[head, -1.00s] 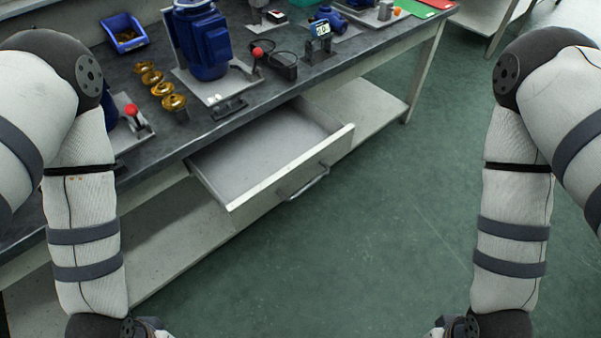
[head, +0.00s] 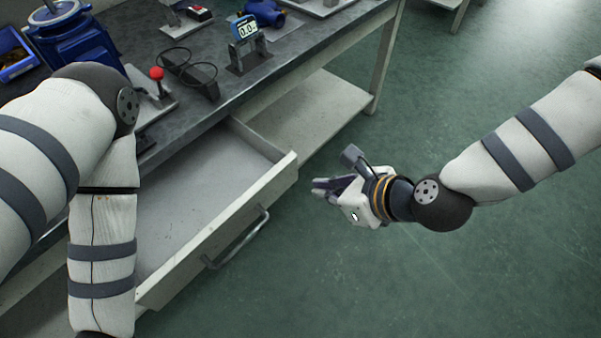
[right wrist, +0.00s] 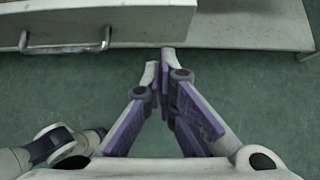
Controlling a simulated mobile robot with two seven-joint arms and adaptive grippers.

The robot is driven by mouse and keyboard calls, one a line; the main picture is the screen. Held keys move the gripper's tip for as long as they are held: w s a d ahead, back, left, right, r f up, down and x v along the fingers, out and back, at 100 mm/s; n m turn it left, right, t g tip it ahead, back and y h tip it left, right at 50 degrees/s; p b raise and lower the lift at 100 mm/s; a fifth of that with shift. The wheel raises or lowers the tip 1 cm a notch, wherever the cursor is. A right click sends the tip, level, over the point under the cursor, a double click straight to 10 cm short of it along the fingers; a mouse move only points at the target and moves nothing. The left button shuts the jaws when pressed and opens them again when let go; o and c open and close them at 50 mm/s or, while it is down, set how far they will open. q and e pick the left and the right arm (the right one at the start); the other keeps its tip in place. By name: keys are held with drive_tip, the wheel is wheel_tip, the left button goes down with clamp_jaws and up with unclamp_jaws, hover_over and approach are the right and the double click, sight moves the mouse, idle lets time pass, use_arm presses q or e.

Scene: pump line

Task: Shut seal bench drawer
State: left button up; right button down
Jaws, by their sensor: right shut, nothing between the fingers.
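The seal bench drawer (head: 262,196) stands pulled out from under the bench top, and its inside looks empty. A bar handle (head: 238,241) runs along its front. In the right wrist view the handle (right wrist: 66,48) and drawer front (right wrist: 150,24) show at the top left. My right gripper (head: 316,187) is shut and empty, just right of the drawer's right front corner and apart from it. In the right wrist view its fingertips (right wrist: 160,62) meet below the drawer front's right end. My left arm crosses over the drawer's left part; its gripper is out of the picture.
The bench (head: 225,110) carries a blue pump (head: 75,38), a blue bin (head: 14,55), a gauge with a display (head: 245,35) and a red-knobbed lever (head: 157,75). A lower shelf (head: 315,112) lies beneath. Green floor (head: 420,290) is clear in front.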

sight(284, 178)
drive_tip(key=w+a+f, duration=0.2)
drive_tip(key=w+a, duration=0.2)
drive_tip(key=a, duration=0.1)
drive_tip(key=shift+w+a+f, duration=0.1)
drive_tip(key=shift+w+f, duration=0.05)
drive_tip(key=shift+f, duration=0.25)
use_arm(q)
drive_tip(key=shift+s+f, duration=0.2)
drive_tip(key=shift+f, duration=0.1)
use_arm(e)
drive_tip(key=shift+a, duration=0.1)
